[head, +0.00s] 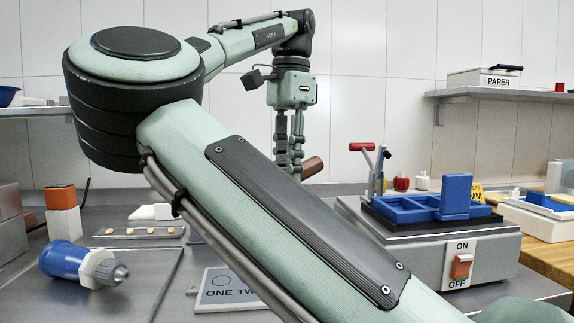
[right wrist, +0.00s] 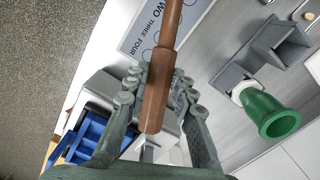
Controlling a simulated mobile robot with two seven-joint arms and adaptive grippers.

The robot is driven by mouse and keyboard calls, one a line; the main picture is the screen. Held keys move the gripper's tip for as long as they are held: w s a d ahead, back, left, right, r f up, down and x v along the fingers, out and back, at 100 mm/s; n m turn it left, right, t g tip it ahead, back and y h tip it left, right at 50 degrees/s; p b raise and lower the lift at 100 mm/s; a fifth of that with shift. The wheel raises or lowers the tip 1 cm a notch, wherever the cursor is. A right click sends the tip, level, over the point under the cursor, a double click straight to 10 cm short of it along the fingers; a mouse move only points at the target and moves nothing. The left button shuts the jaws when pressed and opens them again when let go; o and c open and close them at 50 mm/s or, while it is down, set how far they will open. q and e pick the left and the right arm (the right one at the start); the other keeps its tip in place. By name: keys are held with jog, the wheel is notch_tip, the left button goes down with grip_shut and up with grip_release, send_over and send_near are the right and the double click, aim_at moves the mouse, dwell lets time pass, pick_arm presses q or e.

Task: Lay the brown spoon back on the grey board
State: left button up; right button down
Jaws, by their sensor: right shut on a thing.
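The brown spoon (right wrist: 157,95) is held between the fingers of my right gripper (right wrist: 158,82) in the right wrist view, its shaft running up past the top edge. In the head view a short piece of the spoon (head: 312,168) sticks out to the right of my right gripper (head: 297,163), above the table; the rest is hidden. The grey board (head: 212,281) lies flat on the table, marked "ONE TWO", partly hidden behind my arm. In the right wrist view the board (right wrist: 138,28) shows beyond the spoon, with circles and number words. My left gripper is in neither view.
A grey machine (head: 440,260) with a blue tray (head: 405,208) and ON/OFF switch stands at right. A blue and white bottle-like object (head: 75,263) lies at left, near a small tray (head: 120,235). A green cup-like object (right wrist: 275,115) shows in the right wrist view.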

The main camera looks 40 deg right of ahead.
jog(key=shift+r+p, duration=0.2)
jog(key=shift+p, duration=0.3)
jog(key=shift+a+p, duration=0.1)
jog(key=shift+p, duration=0.3)
notch_tip(320, 180, down, 3)
jog(key=shift+r+b, duration=0.15)
jog(key=shift+b, duration=0.5)
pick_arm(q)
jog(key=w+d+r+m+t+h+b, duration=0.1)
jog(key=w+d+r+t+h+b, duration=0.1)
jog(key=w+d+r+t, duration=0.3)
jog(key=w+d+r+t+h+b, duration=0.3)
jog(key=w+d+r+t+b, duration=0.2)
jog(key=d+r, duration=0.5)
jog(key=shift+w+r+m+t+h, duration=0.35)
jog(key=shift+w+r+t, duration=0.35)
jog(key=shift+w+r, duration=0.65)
pick_arm(e)
notch_tip(320, 180, down, 7)
jog(key=shift+f, duration=0.2)
